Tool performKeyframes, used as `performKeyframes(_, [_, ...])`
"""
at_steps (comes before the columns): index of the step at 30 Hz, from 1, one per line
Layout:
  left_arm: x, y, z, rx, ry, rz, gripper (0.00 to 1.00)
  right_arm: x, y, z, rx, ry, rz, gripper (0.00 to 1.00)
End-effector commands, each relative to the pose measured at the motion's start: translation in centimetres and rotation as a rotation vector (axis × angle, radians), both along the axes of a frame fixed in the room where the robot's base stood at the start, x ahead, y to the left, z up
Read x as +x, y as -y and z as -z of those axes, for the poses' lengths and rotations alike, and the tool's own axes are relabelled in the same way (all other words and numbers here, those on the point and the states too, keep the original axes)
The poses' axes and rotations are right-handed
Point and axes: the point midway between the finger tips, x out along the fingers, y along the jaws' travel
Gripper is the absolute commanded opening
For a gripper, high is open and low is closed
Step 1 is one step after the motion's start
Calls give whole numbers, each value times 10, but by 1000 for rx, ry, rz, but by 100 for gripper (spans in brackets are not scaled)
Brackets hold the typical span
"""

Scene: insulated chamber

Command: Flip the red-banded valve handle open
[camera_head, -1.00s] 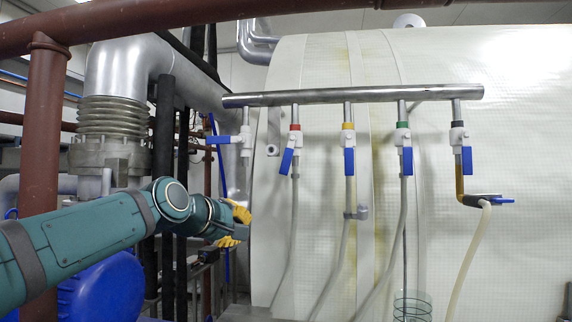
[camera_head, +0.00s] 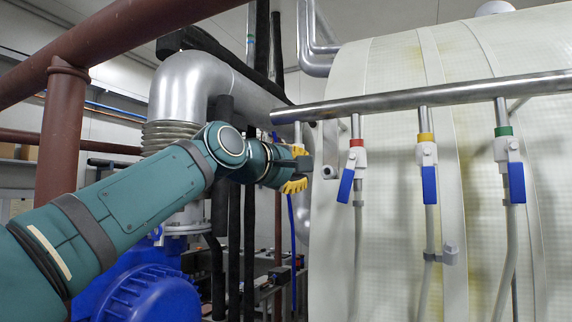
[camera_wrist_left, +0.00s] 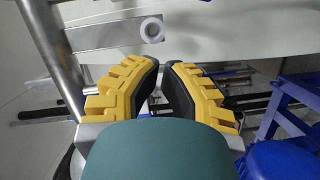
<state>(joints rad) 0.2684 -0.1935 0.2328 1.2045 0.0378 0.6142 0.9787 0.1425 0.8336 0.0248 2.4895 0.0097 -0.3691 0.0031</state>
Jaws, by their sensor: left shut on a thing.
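The red-banded valve (camera_head: 357,156) hangs from the steel manifold pipe, left of the yellow-banded one. Its blue handle (camera_head: 346,186) slants downward and slightly left, beside the white hose. My left gripper (camera_head: 294,169) is left of this valve and apart from its handle, in front of the leftmost valve, which it largely hides. In the left wrist view, its yellow fingers (camera_wrist_left: 160,85) stand close together with a narrow gap. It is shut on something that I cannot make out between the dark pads. My right gripper is not in view.
The manifold pipe (camera_head: 430,98) runs above the valves. Yellow-banded (camera_head: 427,152) and green-banded (camera_head: 507,150) valves hang to the right, blue handles down. A short round fitting (camera_head: 327,172) projects between my gripper and the red-banded valve. The pale tank (camera_head: 400,240) stands behind.

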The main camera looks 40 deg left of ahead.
Motion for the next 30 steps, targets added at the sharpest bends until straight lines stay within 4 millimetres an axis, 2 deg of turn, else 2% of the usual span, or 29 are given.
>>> performKeyframes(1, [11, 0, 0, -1, -2, 1, 0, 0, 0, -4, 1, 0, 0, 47])
performKeyframes(4, [29, 0, 1, 0, -1, 2, 0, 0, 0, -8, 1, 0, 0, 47])
performKeyframes(9, [32, 24, 8, 1, 0, 0, 0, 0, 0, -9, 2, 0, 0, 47])
performKeyframes(15, [35, 36, 12, 1, 0, -1, 0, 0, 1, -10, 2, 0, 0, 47])
performKeyframes(26, [35, 38, 12, -2, 2, 0, 0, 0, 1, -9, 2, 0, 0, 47])
performKeyframes(30, [34, 36, 17, -73, 19, -1, 0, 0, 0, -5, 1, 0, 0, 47])
